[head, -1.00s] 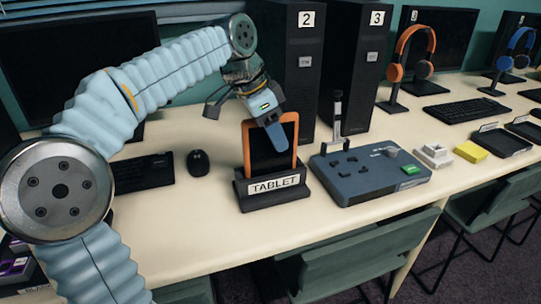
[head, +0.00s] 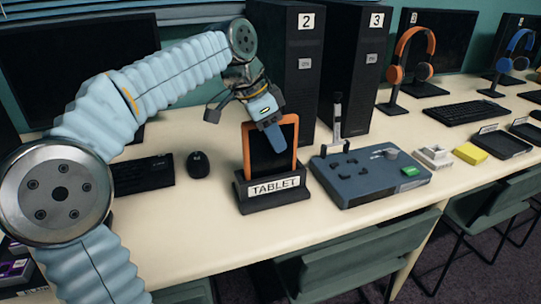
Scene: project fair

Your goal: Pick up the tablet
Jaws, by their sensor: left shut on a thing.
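The tablet (head: 262,165) has a dark screen and an orange frame. It stands upright, leaning slightly back, in a black holder (head: 258,205) labelled "TABLET" on the desk. My left gripper (head: 272,130) comes down from above at the tablet's top right edge. It is shut on the tablet, with one blue finger in front of the screen. The other finger is hidden behind the tablet. The tablet's lower edge is hidden by the holder. My right gripper is not in view.
A grey-blue control box (head: 368,175) stands just right of the holder. A mouse (head: 198,164) and a keyboard (head: 142,174) lie to the left. Black computer towers (head: 350,75) stand close behind. The desk (head: 225,235) in front is bare. Green chairs (head: 345,250) stand at its front edge.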

